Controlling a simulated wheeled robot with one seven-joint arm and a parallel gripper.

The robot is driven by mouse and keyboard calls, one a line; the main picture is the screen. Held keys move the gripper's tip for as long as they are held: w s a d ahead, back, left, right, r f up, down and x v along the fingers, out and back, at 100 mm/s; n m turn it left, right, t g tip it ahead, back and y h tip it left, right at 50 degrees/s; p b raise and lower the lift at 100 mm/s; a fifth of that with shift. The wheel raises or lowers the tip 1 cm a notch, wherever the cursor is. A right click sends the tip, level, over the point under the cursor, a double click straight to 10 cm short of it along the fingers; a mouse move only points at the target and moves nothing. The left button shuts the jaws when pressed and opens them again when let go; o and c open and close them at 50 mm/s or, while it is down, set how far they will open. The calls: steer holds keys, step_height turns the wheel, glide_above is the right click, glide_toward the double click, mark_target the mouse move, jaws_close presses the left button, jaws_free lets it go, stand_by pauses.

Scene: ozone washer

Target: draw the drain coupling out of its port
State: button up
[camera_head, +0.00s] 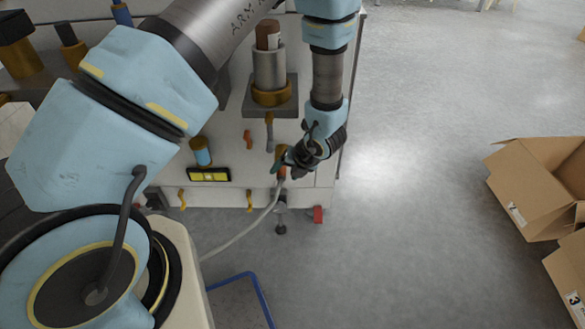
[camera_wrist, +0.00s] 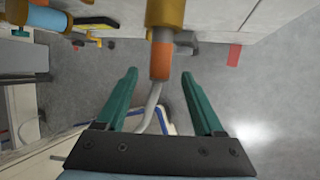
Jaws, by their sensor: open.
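The drain coupling (camera_wrist: 161,58) is an orange sleeve with a grey hose (camera_wrist: 152,108) running from its end. It sits at the brass port (camera_wrist: 165,14), which is at the top of the wrist view. My gripper (camera_wrist: 158,74) is open, with one green finger on each side of the coupling's hose end. Gaps show on both sides, and neither finger appears to touch it. In the head view, my gripper (camera_head: 284,166) is at the lower front of the white washer cabinet (camera_head: 320,170), partly covering the coupling and port.
The hose (camera_head: 240,234) curves down and left from the coupling. A blue tube frame (camera_head: 262,296) stands below. Cardboard boxes (camera_head: 532,180) lie at the right, with clear floor between.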

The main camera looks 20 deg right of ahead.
steer(key=shift+x, duration=0.85)
jaws_close()
steer(key=shift+s, duration=0.1)
steer(key=s+a+b, duration=0.4)
steer(key=s, duration=0.4)
steer(key=shift+f+b, duration=0.35)
steer(key=shift+f, duration=0.1)
stand_by(1.3)
